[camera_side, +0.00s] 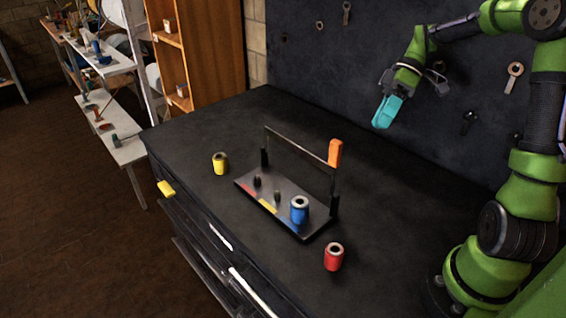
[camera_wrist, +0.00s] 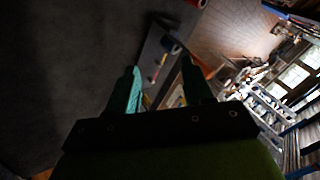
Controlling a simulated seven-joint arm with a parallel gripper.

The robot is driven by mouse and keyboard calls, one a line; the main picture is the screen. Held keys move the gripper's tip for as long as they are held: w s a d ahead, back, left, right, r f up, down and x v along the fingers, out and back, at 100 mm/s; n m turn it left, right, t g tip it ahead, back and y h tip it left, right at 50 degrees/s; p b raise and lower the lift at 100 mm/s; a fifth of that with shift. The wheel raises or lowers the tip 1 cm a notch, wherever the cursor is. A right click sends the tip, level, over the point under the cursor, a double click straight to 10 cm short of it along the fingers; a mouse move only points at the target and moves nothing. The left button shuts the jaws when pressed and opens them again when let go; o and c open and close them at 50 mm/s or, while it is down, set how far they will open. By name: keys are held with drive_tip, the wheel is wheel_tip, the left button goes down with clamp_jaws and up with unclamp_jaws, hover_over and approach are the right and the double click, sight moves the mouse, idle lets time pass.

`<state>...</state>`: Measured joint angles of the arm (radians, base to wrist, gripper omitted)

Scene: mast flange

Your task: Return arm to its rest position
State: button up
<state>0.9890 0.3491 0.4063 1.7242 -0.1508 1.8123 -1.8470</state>
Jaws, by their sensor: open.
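My gripper (camera_side: 384,112) is raised above the back right of the dark bench, apart from every object. In the wrist view its two teal fingers (camera_wrist: 162,90) are spread with nothing between them. A black stand (camera_side: 262,200) sits mid-bench, with red, yellow and blue patches on its base and a bar frame above. An orange block (camera_side: 335,153) is at the frame's right upright. A yellow cylinder (camera_side: 220,163) stands left of the stand and a red cylinder (camera_side: 333,257) in front.
The bench top (camera_side: 390,200) is bare between the stand and my arm. A dark wall panel (camera_side: 400,60) with hanging tools rises behind the bench. A wooden shelf (camera_side: 205,50) stands at its back left. A yellow piece (camera_side: 167,188) is at the bench's front left edge.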

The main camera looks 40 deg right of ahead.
drive_tip(key=s+a+r+m+t+h, duration=0.2)
drive_tip(key=s+a+m+t+h, duration=0.1)
drive_tip(key=a, duration=0.5)
drive_tip(key=s+a+r+m+t+h, duration=0.2)
drive_tip(key=s+a+r+m+t, duration=0.1)
drive_tip(key=s+a+m, duration=0.3)
drive_tip(key=shift+a+m+t+h, duration=0.4)
drive_tip(key=shift+a+m+t, duration=0.2)
drive_tip(key=shift+a+m, duration=0.35)
